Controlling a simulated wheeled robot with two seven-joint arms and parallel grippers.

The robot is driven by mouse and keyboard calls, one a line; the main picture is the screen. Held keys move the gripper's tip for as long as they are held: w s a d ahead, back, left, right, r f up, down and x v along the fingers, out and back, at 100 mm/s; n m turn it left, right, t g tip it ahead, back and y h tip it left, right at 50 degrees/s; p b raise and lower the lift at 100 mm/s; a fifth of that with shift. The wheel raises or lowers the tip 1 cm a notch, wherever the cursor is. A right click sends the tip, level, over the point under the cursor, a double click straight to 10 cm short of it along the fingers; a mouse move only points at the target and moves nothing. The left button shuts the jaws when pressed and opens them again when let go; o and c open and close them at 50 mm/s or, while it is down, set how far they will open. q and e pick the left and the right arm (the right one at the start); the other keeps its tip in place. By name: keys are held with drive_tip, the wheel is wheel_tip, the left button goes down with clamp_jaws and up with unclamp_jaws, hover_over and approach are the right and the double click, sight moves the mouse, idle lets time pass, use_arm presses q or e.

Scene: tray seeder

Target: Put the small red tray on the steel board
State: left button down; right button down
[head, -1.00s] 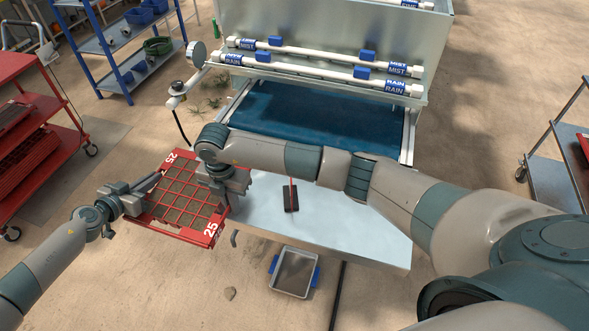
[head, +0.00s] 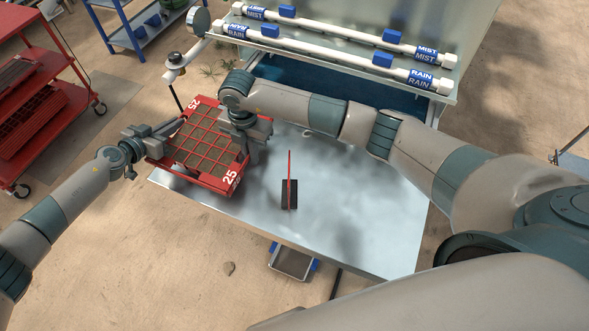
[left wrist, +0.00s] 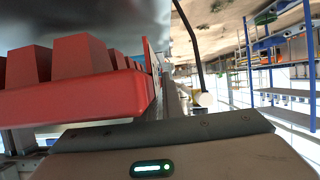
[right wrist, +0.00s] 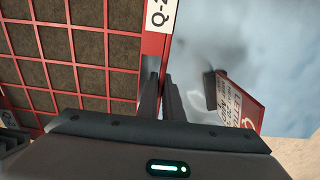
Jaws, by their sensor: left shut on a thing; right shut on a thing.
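The small red tray (head: 198,175), marked 25 and filled with brown soil cells, hangs level over the left end of the steel board (head: 345,225). My left gripper (head: 172,131) is shut on its left side. My right gripper (head: 247,155) is shut on its right side. In the left wrist view the tray's red cells (left wrist: 85,62) fill the left. In the right wrist view the tray's rim (right wrist: 152,55) sits at the finger jaws (right wrist: 163,92), with the bare board (right wrist: 225,45) beside it. The gap under the tray is hard to judge.
A thin red sign on a black base (head: 289,195) stands on the board, right of the tray. Behind the board is a machine with white rain and mist pipes (head: 340,60). A metal bin (head: 291,262) sits below the front edge. The board's right half is clear.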

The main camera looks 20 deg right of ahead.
sight(255, 172)
use_arm(q)
drive_tip(key=shift+a+r, duration=0.1)
drive_tip(key=shift+a, duration=0.1)
use_arm(e)
drive_tip(key=shift+s, duration=0.1)
